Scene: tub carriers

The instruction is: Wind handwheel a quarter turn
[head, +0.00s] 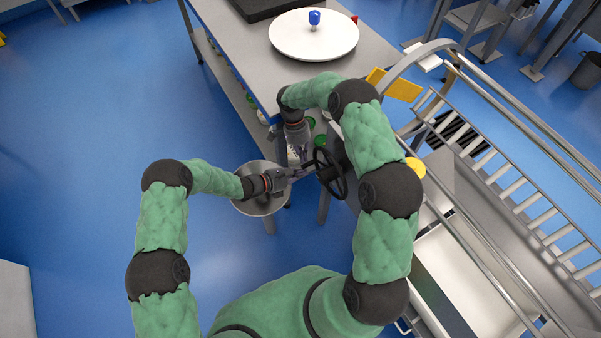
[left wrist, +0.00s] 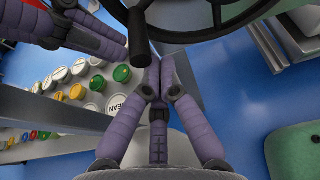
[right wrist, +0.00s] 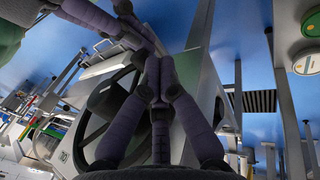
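The black handwheel (head: 331,174) stands at the end of the railed metal machine, right of both my grippers in the head view. Its dark rim (left wrist: 205,38) and black handle knob (left wrist: 139,42) show at the top of the left wrist view. My left gripper (left wrist: 154,75) has its purple fingers together just below the knob; I cannot tell whether they touch it. My right gripper (right wrist: 159,72) also has its fingers together, with nothing visible between them. The handwheel (right wrist: 93,128) shows behind and left of it in the right wrist view. The two grippers are close to each other.
A metal table with a white round disc (head: 290,40) and a blue-topped object (head: 314,18) stands ahead. A round metal stool-like vessel (head: 260,205) is under my left gripper. Several coloured-lid jars (left wrist: 78,92) sit on a lower shelf. Open blue floor lies left.

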